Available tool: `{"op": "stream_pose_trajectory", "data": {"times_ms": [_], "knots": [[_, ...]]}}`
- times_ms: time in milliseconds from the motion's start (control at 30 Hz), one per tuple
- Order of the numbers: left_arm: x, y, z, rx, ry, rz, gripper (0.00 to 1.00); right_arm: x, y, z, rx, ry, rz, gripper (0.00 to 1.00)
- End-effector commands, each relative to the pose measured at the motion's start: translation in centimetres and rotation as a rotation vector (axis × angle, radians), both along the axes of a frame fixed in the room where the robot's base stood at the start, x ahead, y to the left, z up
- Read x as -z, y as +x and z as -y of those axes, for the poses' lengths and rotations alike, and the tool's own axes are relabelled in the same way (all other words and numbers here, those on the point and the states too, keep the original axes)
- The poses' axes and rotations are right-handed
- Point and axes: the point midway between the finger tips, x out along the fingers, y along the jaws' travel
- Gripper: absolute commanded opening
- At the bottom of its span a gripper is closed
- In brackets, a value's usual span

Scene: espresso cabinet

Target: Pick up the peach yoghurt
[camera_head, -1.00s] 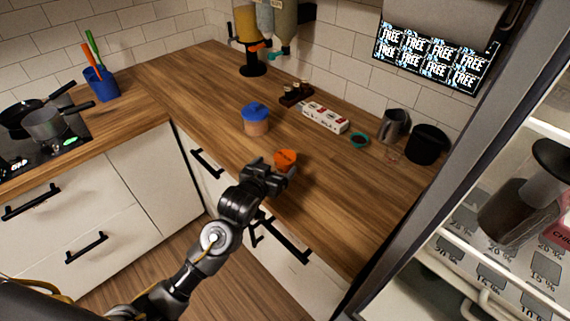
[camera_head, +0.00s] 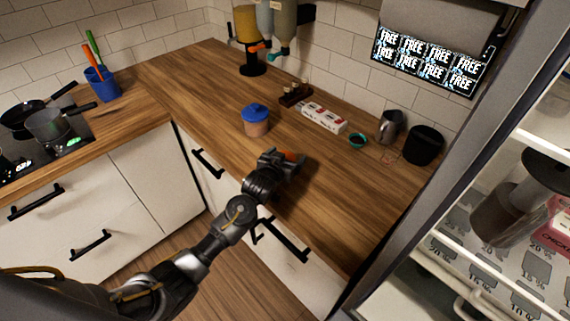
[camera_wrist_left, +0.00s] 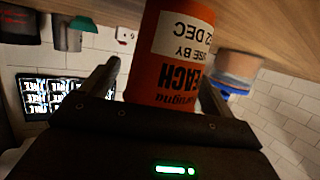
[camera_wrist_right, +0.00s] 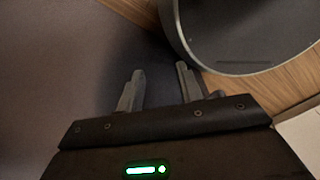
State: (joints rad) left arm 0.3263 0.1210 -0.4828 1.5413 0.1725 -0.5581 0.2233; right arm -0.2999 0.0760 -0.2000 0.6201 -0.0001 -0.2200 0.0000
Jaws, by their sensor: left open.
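The peach yoghurt is an orange jar (camera_head: 291,156) on the wooden counter near its front edge, mostly hidden by my left gripper in the head view. In the left wrist view the jar (camera_wrist_left: 178,70) appears upside down, with a white use-by label and dark "PEACH" lettering. My left gripper (camera_head: 288,166) is open, with its fingers on either side of the jar; I cannot tell whether they touch it. In the left wrist view the left gripper (camera_wrist_left: 160,85) shows the jar between its fingers. My right gripper (camera_wrist_right: 160,70) is open and empty.
A blue-lidded jar (camera_head: 256,122) stands left of the yoghurt. A white-and-red carton (camera_head: 323,117), a teal ring-like item (camera_head: 358,141), a metal jug (camera_head: 390,127) and a black container (camera_head: 423,145) stand behind. A dark grey round vessel (camera_wrist_right: 245,68) is close to my right gripper.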

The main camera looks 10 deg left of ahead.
Motion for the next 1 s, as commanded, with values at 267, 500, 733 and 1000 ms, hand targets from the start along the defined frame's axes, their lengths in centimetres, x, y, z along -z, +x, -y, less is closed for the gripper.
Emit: {"op": "stream_pose_trajectory", "data": {"times_ms": [267,500,733,1000], "knots": [[0.0,0.0,0.0,0.0,0.0,0.0,0.75,0.0,0.0,0.3,-0.001,-0.003,0.001,0.36],[0.0,0.0,0.0,0.0,0.0,0.0,0.43,0.0,0.0,0.5,-0.002,-0.006,0.0,0.36],[0.0,0.0,0.0,0.0,0.0,0.001,0.36,0.0,0.0,0.6,-0.002,-0.006,0.0,0.36],[-1.0,0.0,0.0,0.001,-0.001,0.004,0.36,0.9,0.0,0.5,-0.001,-0.006,0.0,0.36]]}}
